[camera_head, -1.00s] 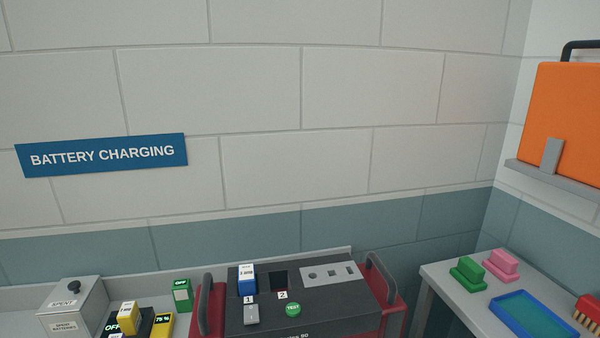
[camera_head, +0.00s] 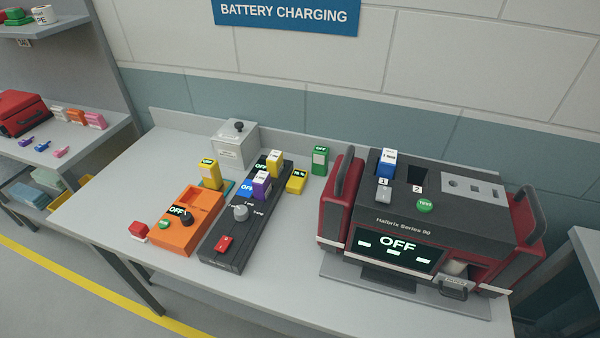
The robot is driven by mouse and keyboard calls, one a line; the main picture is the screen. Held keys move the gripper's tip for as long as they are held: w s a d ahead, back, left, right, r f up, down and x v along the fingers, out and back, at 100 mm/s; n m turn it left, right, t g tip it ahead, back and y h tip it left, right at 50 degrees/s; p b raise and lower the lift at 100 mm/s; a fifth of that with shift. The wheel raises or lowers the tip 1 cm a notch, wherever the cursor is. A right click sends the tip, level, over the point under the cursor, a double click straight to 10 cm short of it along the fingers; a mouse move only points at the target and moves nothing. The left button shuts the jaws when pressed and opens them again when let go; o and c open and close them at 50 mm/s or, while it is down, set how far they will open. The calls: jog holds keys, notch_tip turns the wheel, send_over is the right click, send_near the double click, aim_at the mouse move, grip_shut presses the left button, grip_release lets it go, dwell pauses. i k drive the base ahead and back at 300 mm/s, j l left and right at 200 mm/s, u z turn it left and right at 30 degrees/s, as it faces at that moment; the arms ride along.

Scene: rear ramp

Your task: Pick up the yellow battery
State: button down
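Several yellow pieces are on the grey charging table. One upright yellow battery (camera_head: 210,176) with a white top stands just behind the orange charger (camera_head: 180,232). Another yellow battery (camera_head: 275,164) sits upright at the far end of the dark charger (camera_head: 236,240), behind a purple battery (camera_head: 261,186). A low yellow block (camera_head: 297,183) with a lit "75 %" display is beside the dark charger. I cannot tell from the picture which one the task means. My gripper is not in view.
A red and black machine (camera_head: 400,225) reading OFF holds a blue battery (camera_head: 388,163) in slot 1; slot 2 looks empty. A green battery (camera_head: 320,160) and a grey spent-battery box (camera_head: 235,146) stand at the back. The table's front left (camera_head: 90,215) is clear.

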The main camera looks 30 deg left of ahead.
aim_at(275, 161)
jog(key=i+j+u, duration=0.1)
jog(key=u, duration=0.65)
